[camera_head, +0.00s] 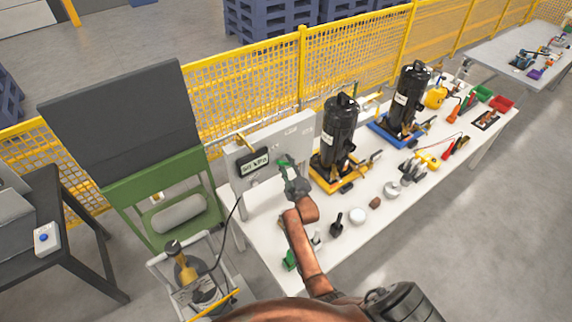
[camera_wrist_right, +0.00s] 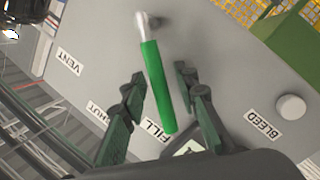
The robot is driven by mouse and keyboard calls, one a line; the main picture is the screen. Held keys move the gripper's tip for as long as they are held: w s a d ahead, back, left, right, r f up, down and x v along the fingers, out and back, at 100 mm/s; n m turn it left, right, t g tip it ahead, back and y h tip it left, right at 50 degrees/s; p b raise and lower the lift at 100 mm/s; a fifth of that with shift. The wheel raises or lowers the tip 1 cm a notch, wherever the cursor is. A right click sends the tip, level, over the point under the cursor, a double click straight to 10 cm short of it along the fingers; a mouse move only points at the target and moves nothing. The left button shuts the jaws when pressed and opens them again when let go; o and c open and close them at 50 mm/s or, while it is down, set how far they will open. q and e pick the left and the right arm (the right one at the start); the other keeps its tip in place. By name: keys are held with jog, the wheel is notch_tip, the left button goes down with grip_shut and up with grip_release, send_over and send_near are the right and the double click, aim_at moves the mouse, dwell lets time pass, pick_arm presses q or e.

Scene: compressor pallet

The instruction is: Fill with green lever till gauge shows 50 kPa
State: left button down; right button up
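The green lever (camera_wrist_right: 157,85) hangs from a silver pivot on a grey panel (camera_wrist_right: 215,70) in the right wrist view. Its free end lies beside the FILL label (camera_wrist_right: 155,131). My right gripper (camera_wrist_right: 156,92) is open, with one finger on each side of the lever. My left gripper is not in view.
The panel also carries VENT (camera_wrist_right: 69,61), SHUT and BLEED (camera_wrist_right: 262,126) labels and a round white knob (camera_wrist_right: 291,107). Black compressors (camera_head: 338,130) stand on the white table (camera_head: 270,232) to the right. A trolley with a cylinder (camera_head: 186,270) stands left of the table.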

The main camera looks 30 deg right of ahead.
grip_shut()
dwell(0.4)
